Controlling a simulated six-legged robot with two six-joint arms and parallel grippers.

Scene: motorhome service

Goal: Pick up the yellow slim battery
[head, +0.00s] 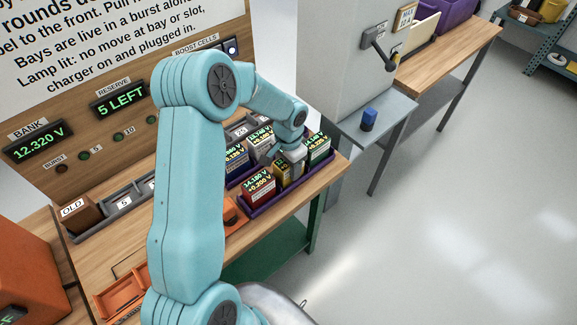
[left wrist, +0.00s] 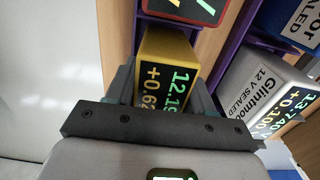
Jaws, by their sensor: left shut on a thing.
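The yellow slim battery (left wrist: 163,58) shows in the left wrist view between my gripper's two fingers, its lit display partly covered by the gripper body. In the head view the yellow battery (head: 282,176) is in the purple tray (head: 272,201), mostly behind and under my gripper. My left gripper (head: 289,159) reaches down on it from above and is shut on it; it also shows in the left wrist view (left wrist: 160,95). I cannot tell whether the battery's base touches the tray. My right gripper is not in view.
Close around stand a red battery (head: 258,187), a green one (head: 318,148), a white one (head: 260,138) and a blue one (head: 236,160). The grey slot rack (head: 113,208) lies to the left. A grey cabinet (head: 345,60) stands behind right. The floor at right is clear.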

